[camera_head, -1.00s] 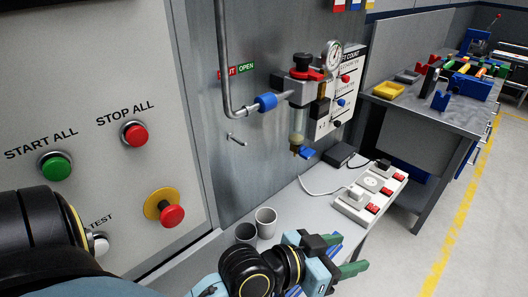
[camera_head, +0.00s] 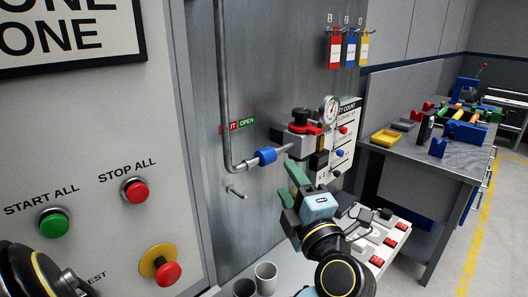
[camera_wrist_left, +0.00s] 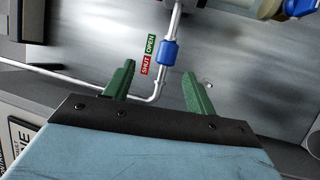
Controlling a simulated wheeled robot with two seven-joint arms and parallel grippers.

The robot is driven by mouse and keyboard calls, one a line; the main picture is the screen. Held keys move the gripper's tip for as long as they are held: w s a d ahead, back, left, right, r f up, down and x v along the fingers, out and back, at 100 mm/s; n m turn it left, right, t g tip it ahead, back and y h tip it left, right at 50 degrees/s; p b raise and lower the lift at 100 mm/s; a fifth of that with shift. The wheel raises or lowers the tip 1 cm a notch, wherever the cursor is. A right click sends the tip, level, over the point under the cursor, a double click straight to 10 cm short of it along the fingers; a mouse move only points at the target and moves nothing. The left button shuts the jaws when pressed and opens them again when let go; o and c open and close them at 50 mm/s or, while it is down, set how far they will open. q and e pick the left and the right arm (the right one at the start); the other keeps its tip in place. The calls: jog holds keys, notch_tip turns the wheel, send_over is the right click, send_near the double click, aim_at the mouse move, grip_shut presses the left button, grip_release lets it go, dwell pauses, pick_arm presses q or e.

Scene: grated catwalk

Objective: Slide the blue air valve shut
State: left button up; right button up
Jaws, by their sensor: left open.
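The blue air valve (camera_head: 266,156) is a short blue sleeve on a thin metal pipe on the grey wall panel. It sits below and right of the SHUT/OPEN label (camera_head: 237,125), toward the green OPEN end. My left gripper (camera_head: 292,182) is open and empty, below and right of the valve, with green fingers pointing up and left. In the left wrist view the valve (camera_wrist_left: 169,53) shows beyond the gap between the open fingers (camera_wrist_left: 158,72), nearer the right finger and beside the OPEN half of the label (camera_wrist_left: 148,54). My right gripper is not in view.
Right of the valve stands a filter unit with a red-and-black top (camera_head: 302,122) and a round gauge (camera_head: 331,110). A wall peg (camera_head: 236,192) juts out below the pipe. Cups (camera_head: 265,276) and a socket strip (camera_head: 383,238) are below. A button panel (camera_head: 95,160) is left.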

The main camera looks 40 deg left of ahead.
aim_at(264, 152)
pick_arm(q)
jog(key=shift+g, duration=0.3)
jog(key=x, duration=0.4)
jog(key=p+x, duration=0.1)
jog(key=x, duration=0.4)
jog(key=f+p+x, duration=0.1)
jog(key=x, duration=0.3)
jog(key=shift+w+a+f, duration=0.1)
jog(key=shift+a, duration=0.15)
